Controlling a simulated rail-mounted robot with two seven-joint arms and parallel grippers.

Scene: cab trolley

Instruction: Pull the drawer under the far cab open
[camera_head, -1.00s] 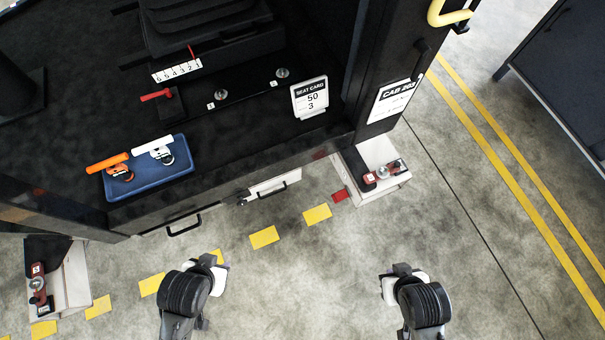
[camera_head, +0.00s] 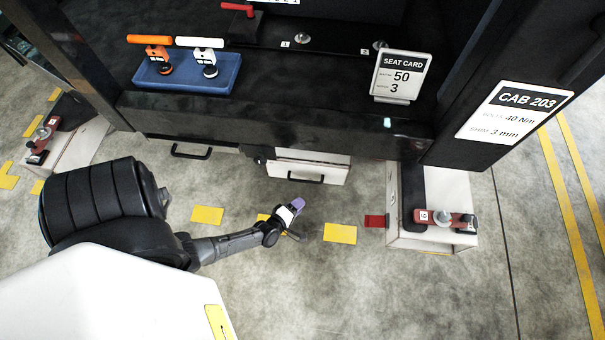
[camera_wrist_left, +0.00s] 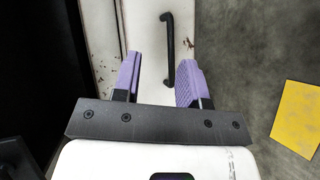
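The cab marked CAB 203 has a white drawer (camera_head: 308,166) under its dark front sill, with a black bar handle (camera_head: 305,179). I cannot tell whether the drawer is fully shut. My left gripper (camera_head: 290,213) is below and slightly left of that handle in the head view, apart from it. The black handle (camera_wrist_left: 170,50) stands ahead of the fingers, nearer the right one, against the pale drawer front (camera_wrist_left: 147,28). My right gripper is not in view.
A second black handle (camera_head: 190,153) is left of the drawer. A white step box (camera_head: 440,190) with a red tool stands to the right, another at far left. A blue tray (camera_head: 188,75) sits on the cab floor. Bare floor (camera_head: 350,285) lies in front.

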